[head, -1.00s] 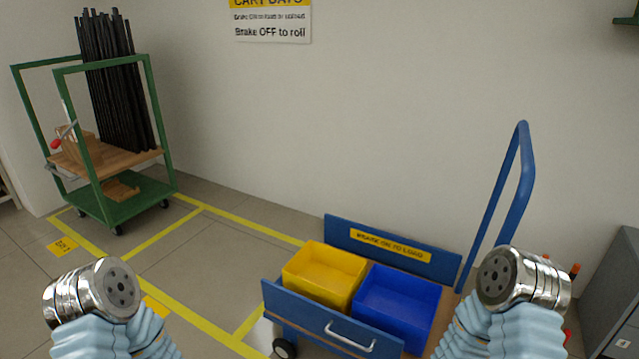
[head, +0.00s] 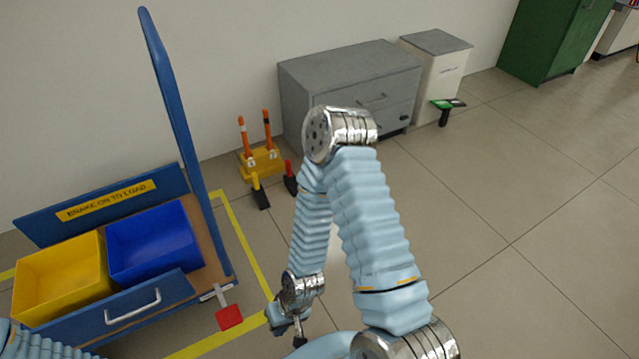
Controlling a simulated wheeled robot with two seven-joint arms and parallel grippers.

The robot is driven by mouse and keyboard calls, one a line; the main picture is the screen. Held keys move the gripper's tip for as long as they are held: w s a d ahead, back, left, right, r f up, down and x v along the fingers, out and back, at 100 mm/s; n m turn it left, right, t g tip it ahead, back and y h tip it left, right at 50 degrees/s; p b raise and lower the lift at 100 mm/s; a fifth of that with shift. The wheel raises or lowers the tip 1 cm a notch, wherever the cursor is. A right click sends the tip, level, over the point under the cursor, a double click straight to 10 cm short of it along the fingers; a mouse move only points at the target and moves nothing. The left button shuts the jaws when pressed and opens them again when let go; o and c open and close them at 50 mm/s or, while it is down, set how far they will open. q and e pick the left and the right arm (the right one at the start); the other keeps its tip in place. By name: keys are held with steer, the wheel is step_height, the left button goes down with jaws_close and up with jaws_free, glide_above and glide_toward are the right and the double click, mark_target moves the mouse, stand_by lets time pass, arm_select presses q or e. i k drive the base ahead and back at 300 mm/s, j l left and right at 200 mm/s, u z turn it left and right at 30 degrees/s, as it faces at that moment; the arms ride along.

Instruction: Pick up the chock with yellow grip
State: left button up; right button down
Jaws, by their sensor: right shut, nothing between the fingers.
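The chock with yellow grip (head: 261,196) is a small dark block with an upright yellow handle. It is on the floor in front of a yellow stand, right of the blue cart. A similar chock with a red grip (head: 290,182) is just right of it. My right gripper (head: 299,340) is low in the head view, small and partly seen, pointing down. It is shut and empty, well below the yellow-grip chock in the picture and apart from it. Only a bit of my left arm shows at the lower left; its gripper is out of view.
The yellow stand (head: 262,160) holds two orange posts. The blue cart (head: 190,285) carries a yellow bin (head: 60,280) and a blue bin (head: 155,243); a red pedal (head: 230,316) sticks out. A grey cabinet (head: 350,75) stands behind.

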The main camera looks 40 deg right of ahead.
mark_target(261, 198)
steer(key=i+z, duration=0.1)
steer(key=z, duration=0.6)
steer(key=l+u, duration=0.1)
steer(key=l, duration=0.65)
steer(key=i+l, duration=0.15)
steer(key=l, duration=0.2)
steer(key=i+l+u, duration=0.15)
steer(key=l, duration=0.2)
steer(key=i+l, duration=0.1)
steer(key=l, duration=0.25)
steer(key=i+l+u, duration=0.15)
steer(key=l, duration=0.55)
steer(key=i+l+u, duration=0.25)
steer(key=i+l, duration=0.7)
